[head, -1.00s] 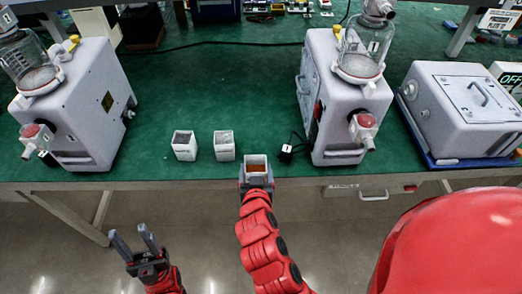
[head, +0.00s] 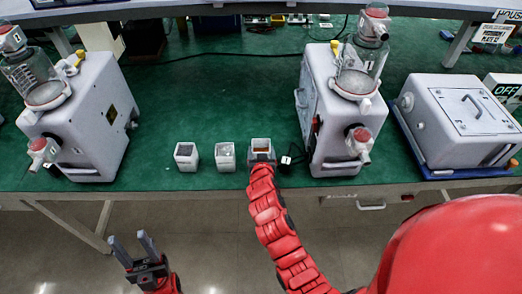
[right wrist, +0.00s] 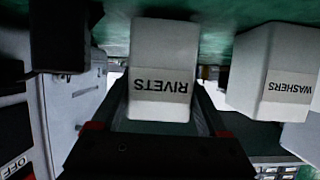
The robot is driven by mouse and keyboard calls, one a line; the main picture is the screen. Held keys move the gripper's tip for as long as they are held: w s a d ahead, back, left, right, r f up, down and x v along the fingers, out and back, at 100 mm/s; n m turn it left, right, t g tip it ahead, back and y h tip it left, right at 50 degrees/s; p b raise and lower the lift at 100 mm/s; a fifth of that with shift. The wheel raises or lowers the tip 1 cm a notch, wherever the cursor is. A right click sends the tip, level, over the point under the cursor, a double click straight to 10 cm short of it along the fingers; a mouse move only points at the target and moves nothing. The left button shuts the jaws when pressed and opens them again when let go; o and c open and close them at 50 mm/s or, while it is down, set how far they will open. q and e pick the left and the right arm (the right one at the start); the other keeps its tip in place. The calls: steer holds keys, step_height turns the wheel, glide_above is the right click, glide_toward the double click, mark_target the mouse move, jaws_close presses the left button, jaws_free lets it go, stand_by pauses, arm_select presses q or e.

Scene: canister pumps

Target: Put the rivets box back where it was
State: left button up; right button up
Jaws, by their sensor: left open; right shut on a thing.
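My left gripper (head: 133,245) is open and empty, low in front of the table.
Another pump (head: 90,115) is at left. Green table (head: 220,90) behind the boxes is clear.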

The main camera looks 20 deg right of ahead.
steer(key=shift+f, duration=0.25)
steer(key=shift+f, duration=0.2)
steer(key=o, duration=1.6)
steer(key=shift+c, duration=0.2)
steer(key=shift+r, duration=0.1)
